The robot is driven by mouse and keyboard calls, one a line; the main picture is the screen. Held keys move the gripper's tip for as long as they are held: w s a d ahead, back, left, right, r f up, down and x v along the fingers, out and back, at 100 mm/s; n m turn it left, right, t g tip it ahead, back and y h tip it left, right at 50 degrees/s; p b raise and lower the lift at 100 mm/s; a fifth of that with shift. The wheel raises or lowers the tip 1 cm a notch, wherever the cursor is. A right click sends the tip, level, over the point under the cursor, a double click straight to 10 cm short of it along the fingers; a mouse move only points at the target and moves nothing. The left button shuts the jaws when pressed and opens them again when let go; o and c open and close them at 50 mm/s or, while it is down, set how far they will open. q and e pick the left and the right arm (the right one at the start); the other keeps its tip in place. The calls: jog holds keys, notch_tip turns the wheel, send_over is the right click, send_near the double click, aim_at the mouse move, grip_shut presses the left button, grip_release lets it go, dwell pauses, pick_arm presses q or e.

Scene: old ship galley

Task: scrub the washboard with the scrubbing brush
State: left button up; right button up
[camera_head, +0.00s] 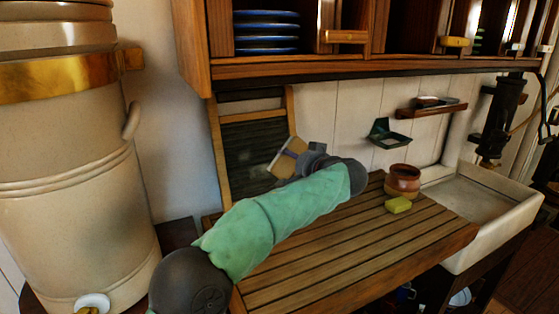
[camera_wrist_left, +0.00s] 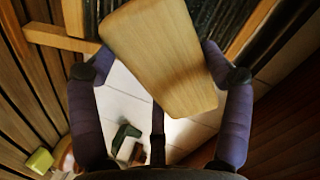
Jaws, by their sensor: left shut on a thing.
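The washboard (camera_head: 253,150) leans upright against the wall at the back of the slatted counter, with a wooden frame and a dark ribbed panel. Its ribs also show at the top of the left wrist view (camera_wrist_left: 212,18). My left gripper (camera_head: 291,154) is shut on the scrubbing brush (camera_head: 283,164), in front of the washboard's right side. In the left wrist view the brush's pale wooden block (camera_wrist_left: 160,55) lies between my two purple fingers. Its bristles are hidden, and I cannot tell whether they touch the ribs. My right gripper is not in view.
A brown pot (camera_head: 402,181) and a yellow-green soap bar (camera_head: 398,205) stand on the slatted counter (camera_head: 350,250), left of the white sink (camera_head: 480,195). A large cream crock (camera_head: 70,190) stands at left. A wooden plate rack (camera_head: 300,70) hangs above.

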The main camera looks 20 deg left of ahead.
aim_at(281, 165)
pick_arm(q)
jog(key=a+m+p, duration=0.1)
jog(key=p, duration=0.2)
jog(key=s+a+m+p, duration=0.1)
jog(key=p, duration=0.2)
jog(key=s+a+m+p, duration=0.1)
jog(key=a+p, duration=0.1)
jog(key=p, duration=0.1)
jog(key=shift+s+f+g, duration=0.1)
jog(key=shift+g, duration=0.2)
jog(key=shift+s+a+f+m+p, duration=1.8)
jog(key=shift+s+m+p, duration=1.45)
jog(key=shift+p, duration=2.65)
jog(key=shift+n, duration=0.35)
jog(key=shift+a+r+p+x, duration=0.15)
jog(key=shift+p+x, duration=0.1)
jog(key=shift+x, duration=1.15)
jog(key=shift+a+r+p+x, duration=0.1)
jog(key=shift+r+p+x, duration=0.1)
jog(key=shift+x, duration=1.25)
jog(key=shift+w+a+f+t+b, duration=0.1)
jog(key=shift+a+f+t+b, duration=0.1)
jog(key=shift+a+t+b, duration=0.2)
jog(key=shift+d, duration=0.15)
